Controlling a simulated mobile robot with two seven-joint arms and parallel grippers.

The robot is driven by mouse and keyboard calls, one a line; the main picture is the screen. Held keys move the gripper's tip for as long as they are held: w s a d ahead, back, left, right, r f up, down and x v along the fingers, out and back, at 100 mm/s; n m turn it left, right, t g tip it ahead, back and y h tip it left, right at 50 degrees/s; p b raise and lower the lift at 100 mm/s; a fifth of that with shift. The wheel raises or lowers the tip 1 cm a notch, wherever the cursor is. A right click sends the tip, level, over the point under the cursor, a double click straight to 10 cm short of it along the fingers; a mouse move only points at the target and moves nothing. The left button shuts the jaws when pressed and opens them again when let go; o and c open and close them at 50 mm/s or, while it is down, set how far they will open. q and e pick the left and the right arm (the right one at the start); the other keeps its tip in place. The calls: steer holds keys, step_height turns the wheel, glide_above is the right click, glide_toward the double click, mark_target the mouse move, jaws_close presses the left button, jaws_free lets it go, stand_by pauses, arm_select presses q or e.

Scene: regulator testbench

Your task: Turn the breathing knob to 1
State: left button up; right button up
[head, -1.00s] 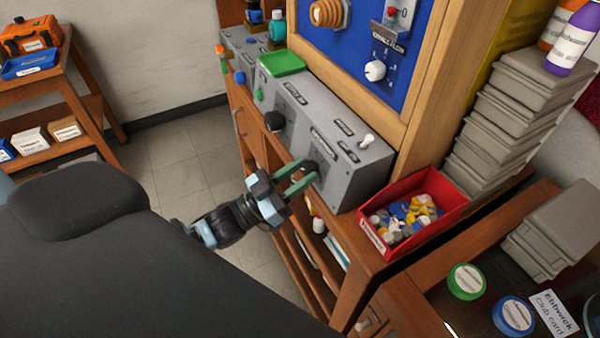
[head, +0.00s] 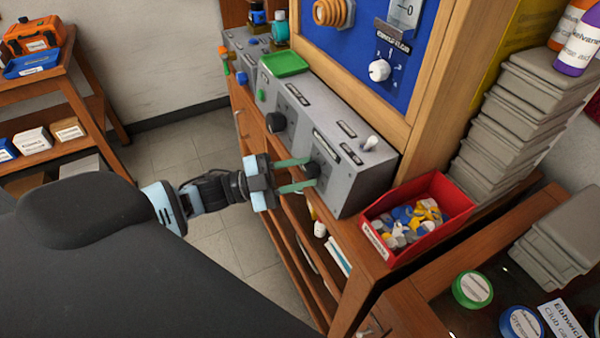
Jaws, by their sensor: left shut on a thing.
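A grey metal box (head: 352,186) on the wooden bench carries black knobs on its front face. One black knob (head: 312,170) sits near the right end of that face, below a dark label too small to read. My left gripper (head: 311,172) reaches in from the left with its green fingers on either side of this knob, shut on it. The fingers hide part of the knob, and its pointer and scale cannot be read. Another black knob (head: 276,122) is further left on the grey housing. My right gripper is not in view.
A red bin (head: 449,222) of small coloured parts stands right of the box. A white toggle (head: 370,143) is on the box top. A blue panel (head: 362,40) with a white knob (head: 379,70) rises behind. Open floor lies to the left.

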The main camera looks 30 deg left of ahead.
arm_select(q)
steer(key=shift+m+g, duration=0.6)
steer(key=shift+m, duration=0.2)
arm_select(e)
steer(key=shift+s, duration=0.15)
arm_select(q)
steer(key=o, duration=1)
steer(key=shift+a, duration=0.1)
steer(key=shift+b+v, duration=0.6)
steer(key=shift+v, duration=3.3)
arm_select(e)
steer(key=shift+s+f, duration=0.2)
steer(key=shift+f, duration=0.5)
